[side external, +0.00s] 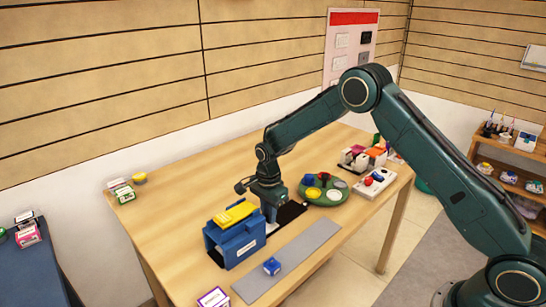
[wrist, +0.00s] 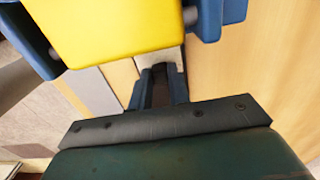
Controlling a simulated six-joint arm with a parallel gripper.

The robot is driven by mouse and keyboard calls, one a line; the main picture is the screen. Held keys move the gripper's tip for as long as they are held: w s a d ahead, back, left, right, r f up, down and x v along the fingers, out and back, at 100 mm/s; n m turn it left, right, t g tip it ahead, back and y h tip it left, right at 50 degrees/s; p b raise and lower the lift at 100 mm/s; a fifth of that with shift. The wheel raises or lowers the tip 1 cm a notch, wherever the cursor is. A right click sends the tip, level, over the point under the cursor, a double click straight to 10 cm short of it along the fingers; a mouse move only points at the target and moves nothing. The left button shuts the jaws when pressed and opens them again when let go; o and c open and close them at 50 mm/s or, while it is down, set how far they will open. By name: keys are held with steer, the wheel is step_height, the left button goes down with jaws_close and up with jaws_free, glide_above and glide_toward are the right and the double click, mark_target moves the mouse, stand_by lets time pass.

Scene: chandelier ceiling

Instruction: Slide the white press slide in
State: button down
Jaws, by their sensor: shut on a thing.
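The blue press (side external: 236,243) with a yellow top plate (side external: 235,213) stands on the wooden table. The yellow plate (wrist: 110,28) fills the upper left of the wrist view. My gripper (side external: 271,213) points down close beside the press, on its right side. In the wrist view my gripper (wrist: 162,72) has its fingers close together on a pale piece, the white press slide (wrist: 163,58). Only a small part of the slide shows past the fingertips. In the side view my gripper and the press hide it, and how deep it sits cannot be told.
A grey strip (side external: 290,262) lies in front of the press with a small blue object (side external: 272,266) on it. A black pad (side external: 291,212) lies behind my gripper. A green round tray (side external: 325,194) with coloured pieces stands to the right. The table's left part is mostly clear.

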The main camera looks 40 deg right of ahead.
steer(key=shift+a, duration=0.7)
steer(key=c, duration=1.3)
jaws_free()
steer(key=shift+a, duration=0.1)
steer(key=shift+r, duration=0.15)
steer(key=shift+r, duration=0.25)
step_height(320, 180, up, 13)
steer(key=shift+r, duration=0.1)
steer(key=shift+r, duration=2.45)
